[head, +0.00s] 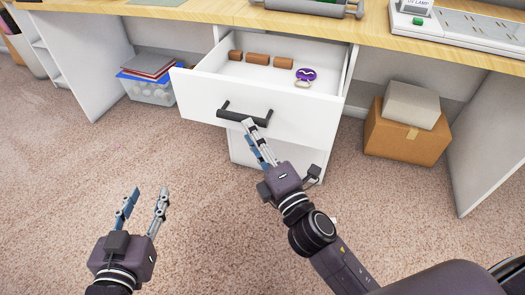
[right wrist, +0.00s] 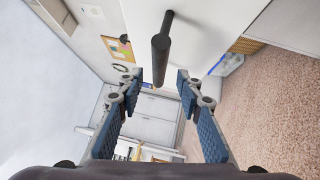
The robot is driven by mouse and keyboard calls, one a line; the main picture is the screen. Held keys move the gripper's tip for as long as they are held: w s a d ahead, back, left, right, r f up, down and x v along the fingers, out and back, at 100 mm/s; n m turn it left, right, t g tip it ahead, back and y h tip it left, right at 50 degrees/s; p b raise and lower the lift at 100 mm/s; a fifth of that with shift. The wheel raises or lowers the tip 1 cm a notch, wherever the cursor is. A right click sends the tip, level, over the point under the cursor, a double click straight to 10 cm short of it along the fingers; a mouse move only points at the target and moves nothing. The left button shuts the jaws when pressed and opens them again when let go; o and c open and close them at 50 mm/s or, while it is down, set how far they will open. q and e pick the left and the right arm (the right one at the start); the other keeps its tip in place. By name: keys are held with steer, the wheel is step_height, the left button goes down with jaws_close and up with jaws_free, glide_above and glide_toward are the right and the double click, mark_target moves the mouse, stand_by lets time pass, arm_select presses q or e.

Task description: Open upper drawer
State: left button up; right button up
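The white upper drawer (head: 212,96) under the wooden desktop stands pulled out, with its inside showing. Its dark bar handle (head: 232,116) is on the front face. In the right wrist view the handle (right wrist: 161,58) reaches toward the space between the fingers, with a gap on each side. My left gripper (head: 146,193) is open and empty over the carpet at the lower left, away from the drawer.
The drawer holds brown blocks (head: 257,59) and a purple round item (head: 306,74). A cardboard box with a grey box (head: 410,104) on it stands at right. A clear bin (head: 150,91) stands at left. Carpet in front is clear.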

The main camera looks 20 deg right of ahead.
steer(key=shift+v, duration=3)
